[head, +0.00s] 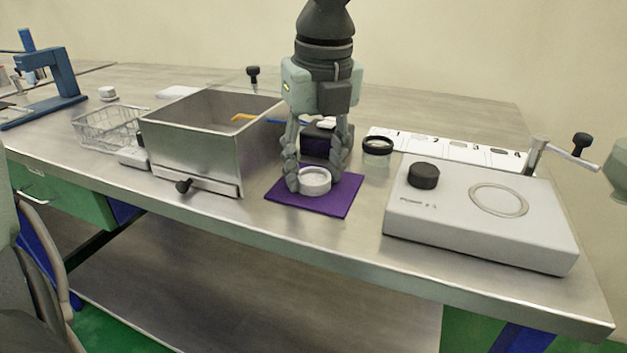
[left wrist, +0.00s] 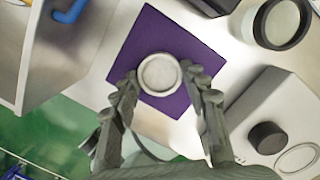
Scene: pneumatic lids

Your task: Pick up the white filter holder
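The white filter holder (head: 315,181), a small round ring-shaped dish, sits flat on a purple mat (head: 344,203) near the front of the steel table. In the left wrist view the holder (left wrist: 160,74) lies on the mat (left wrist: 150,35) between my fingertips. My left gripper (head: 314,180) points straight down over it, one finger on each side. In the left wrist view the gripper (left wrist: 159,71) has its fingers apart, very close to the holder's sides. Whether they touch it is not clear.
An open steel box (head: 190,150) stands left of the mat, with a wire basket (head: 105,127) beyond it. A black-rimmed jar (head: 377,150) stands behind right. A white device (head: 470,230) with a black knob (head: 423,176) stands at right. The table's front edge is close.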

